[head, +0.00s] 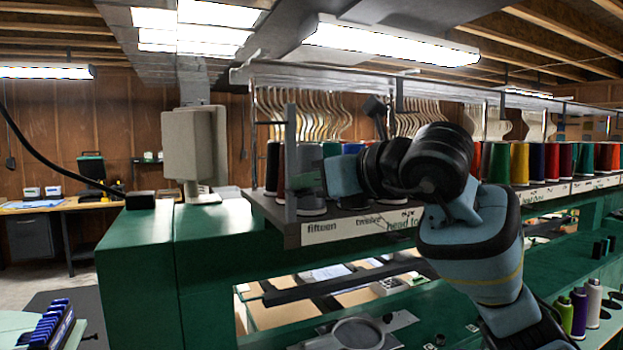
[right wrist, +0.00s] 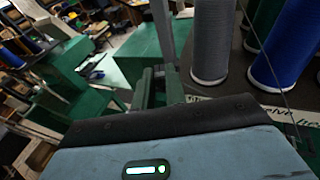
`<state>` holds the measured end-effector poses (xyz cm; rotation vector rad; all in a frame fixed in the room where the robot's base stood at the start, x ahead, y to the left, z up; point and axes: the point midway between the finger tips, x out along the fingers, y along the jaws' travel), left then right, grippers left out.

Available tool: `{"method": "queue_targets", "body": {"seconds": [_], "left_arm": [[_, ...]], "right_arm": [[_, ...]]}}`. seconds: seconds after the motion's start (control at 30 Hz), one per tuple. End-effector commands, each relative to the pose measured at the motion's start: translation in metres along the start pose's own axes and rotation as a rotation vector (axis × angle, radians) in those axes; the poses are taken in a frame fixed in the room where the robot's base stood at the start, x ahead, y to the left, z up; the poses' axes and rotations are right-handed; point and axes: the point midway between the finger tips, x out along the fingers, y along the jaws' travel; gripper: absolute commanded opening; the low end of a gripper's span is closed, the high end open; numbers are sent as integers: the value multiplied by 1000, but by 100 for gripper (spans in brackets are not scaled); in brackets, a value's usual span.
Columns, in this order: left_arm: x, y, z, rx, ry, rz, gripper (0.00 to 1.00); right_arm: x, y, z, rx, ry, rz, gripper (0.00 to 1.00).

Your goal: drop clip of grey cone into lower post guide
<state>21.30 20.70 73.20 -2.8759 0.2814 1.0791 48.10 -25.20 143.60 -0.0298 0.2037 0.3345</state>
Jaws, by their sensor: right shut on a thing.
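The grey cone (head: 309,190) stands on the shelf end above the label "fifteen", partly behind my right gripper (head: 300,178). In the right wrist view the grey cone (right wrist: 212,45) stands upright, to the right of my fingers (right wrist: 160,85). A grey upright post (head: 291,150) rises at the shelf's end, beside my fingers; it also shows in the right wrist view (right wrist: 163,30). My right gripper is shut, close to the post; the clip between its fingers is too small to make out. I cannot pick out the lower post guide. My left gripper is not in view.
A blue cone (right wrist: 288,50) and a green cone stand beyond the grey one. More coloured cones (head: 519,163) line the shelf to the right. A grey box-like unit (head: 190,145) stands on the green cabinet (head: 140,240) to the left. A metal rail runs above.

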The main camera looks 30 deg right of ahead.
Motion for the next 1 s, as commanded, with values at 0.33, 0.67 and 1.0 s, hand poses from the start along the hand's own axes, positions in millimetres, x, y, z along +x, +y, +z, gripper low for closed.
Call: {"method": "queue_targets", "body": {"seconds": [0.33,0.67,1.0], "left_arm": [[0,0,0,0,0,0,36],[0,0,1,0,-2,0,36],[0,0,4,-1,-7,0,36]], "right_arm": [[0,0,0,0,0,0,38],[-2,0,0,0,-1,-1,38],[-51,-1,0,-1,-3,-3,38]]}}
